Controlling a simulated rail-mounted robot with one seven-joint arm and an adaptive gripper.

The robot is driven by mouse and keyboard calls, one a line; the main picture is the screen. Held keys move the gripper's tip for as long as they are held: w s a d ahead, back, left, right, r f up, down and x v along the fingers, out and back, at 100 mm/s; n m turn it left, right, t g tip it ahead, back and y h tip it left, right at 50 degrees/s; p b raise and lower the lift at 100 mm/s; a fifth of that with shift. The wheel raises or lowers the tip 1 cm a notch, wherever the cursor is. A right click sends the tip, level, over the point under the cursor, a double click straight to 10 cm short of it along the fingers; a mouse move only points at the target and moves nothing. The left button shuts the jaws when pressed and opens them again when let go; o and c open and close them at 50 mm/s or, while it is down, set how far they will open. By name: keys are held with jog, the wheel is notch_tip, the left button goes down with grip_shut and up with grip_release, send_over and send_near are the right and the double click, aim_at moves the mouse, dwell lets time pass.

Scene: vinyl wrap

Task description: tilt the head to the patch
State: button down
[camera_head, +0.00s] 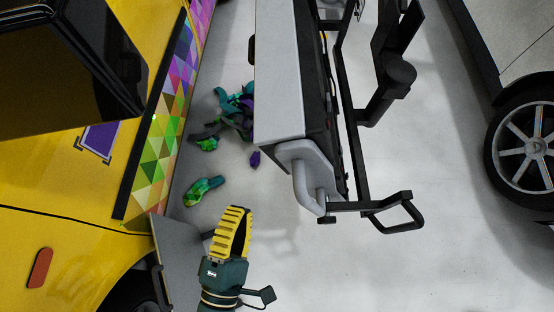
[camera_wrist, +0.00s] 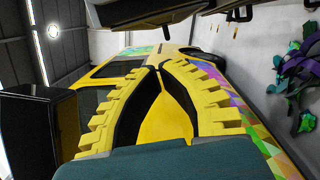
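A purple patch with a pale outline (camera_head: 98,140) lies on the yellow car (camera_head: 60,180), just below its dark window in the head view. A strip of coloured triangles (camera_head: 160,130) runs along the car's side; part of it also shows in the wrist view (camera_wrist: 262,132). My gripper (camera_head: 236,212), with yellow toothed fingers, is low in the head view, below and right of the patch and apart from it. In the wrist view its fingertips (camera_wrist: 158,68) come together with nothing held; the yellow car shows through the gap behind them.
Crumpled coloured vinyl scraps (camera_head: 235,115) lie on the grey floor. A cart with a pale top and black frame (camera_head: 282,70) stands right of them. A white car (camera_head: 515,50) is at the far right. The floor between cart and white car is clear.

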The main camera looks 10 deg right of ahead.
jog(key=w+d+r+b, duration=0.2)
jog(key=w+d, duration=0.4)
jog(key=d, duration=0.1)
jog(key=shift+w+d, duration=0.2)
jog(key=shift+w, duration=0.15)
